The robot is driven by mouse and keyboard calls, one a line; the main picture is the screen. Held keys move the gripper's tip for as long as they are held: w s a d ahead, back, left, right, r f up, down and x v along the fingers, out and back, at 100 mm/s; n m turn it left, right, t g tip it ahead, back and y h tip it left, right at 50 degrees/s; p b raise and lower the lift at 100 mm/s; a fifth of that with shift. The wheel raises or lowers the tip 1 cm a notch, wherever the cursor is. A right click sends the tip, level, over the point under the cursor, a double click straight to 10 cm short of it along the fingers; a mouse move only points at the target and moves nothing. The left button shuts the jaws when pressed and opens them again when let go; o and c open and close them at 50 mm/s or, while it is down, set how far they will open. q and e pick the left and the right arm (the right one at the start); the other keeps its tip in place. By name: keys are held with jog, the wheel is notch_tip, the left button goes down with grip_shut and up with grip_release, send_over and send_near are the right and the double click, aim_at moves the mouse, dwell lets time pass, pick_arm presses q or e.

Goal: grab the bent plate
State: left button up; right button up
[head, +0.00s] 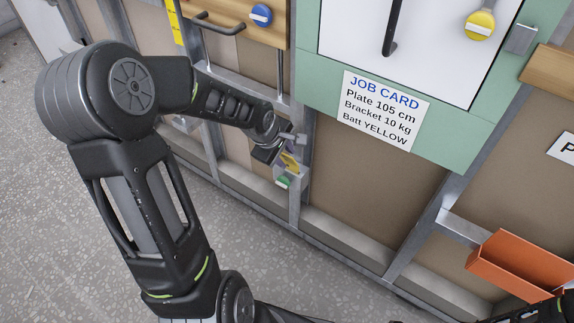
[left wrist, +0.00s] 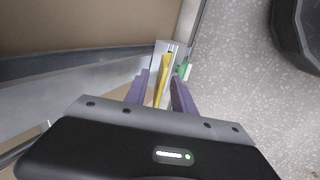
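A narrow yellow piece (head: 291,162), which looks like the bent plate, stands at the metal wall post, low on the wall. It also shows in the left wrist view (left wrist: 163,78), with a grey metal face behind its top. My left gripper (head: 281,160) is at this piece. In the left wrist view its two purple fingers (left wrist: 160,88) are apart, one on each side of the yellow piece, with a gap seen beside it. I cannot tell whether either finger touches it. The piece's lower end is hidden by the gripper. My right gripper is not in view.
A green-and-white part (head: 283,182) sits just below the yellow piece, close to my fingers. The metal post (head: 298,195) and lower wall rail (head: 340,235) are near. An orange bin (head: 515,265) is at right. Speckled floor (head: 270,265) is clear.

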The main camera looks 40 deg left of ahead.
pick_arm(q)
jog(key=shift+x, duration=1.15)
jog(key=shift+c, duration=0.4)
grip_shut()
jog(key=shift+r, duration=0.1)
dwell(0.4)
